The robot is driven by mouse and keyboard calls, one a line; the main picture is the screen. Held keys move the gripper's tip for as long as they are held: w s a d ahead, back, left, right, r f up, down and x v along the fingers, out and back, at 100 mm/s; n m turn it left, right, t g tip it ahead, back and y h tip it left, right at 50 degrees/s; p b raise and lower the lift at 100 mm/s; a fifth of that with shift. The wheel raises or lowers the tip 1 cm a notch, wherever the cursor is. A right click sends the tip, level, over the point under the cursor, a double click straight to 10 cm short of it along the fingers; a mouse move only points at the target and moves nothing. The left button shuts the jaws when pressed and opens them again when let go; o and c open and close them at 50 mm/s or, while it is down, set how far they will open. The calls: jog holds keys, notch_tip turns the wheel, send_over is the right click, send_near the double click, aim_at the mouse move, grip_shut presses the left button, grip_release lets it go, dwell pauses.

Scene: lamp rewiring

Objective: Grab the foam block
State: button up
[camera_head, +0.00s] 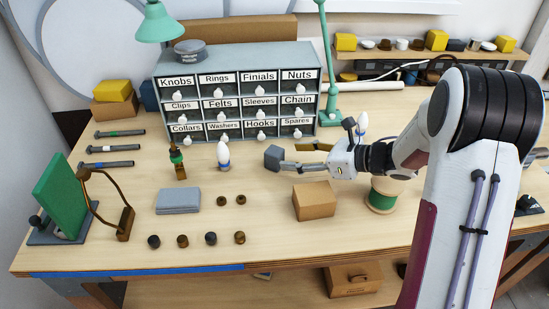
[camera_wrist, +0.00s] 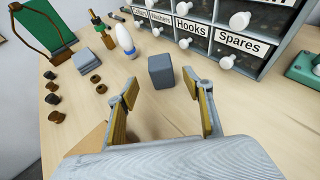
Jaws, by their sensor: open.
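A small dark grey block (camera_head: 273,157), which looks like the foam block, stands on the bench in front of the drawer cabinet. It also shows in the wrist view (camera_wrist: 160,70), a little beyond my fingertips and roughly centred between them. My gripper (camera_head: 288,157) reaches in from the right, low over the bench, with its jaws towards the block. In the wrist view my gripper (camera_wrist: 161,88) is open, its two fingers wide apart with nothing between them. In the head view the near fingertip appears close to the block; I cannot tell whether they touch.
The drawer cabinet (camera_head: 237,95) stands behind the block. A cardboard box (camera_head: 314,201) sits in front of my gripper, and a green spool (camera_head: 383,195) to the right.

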aim_at(282, 154)
jog(key=shift+x, duration=1.2)
jog(key=shift+x, duration=2.6)
jog(key=shift+w, duration=0.1)
jog(key=c, duration=0.8)
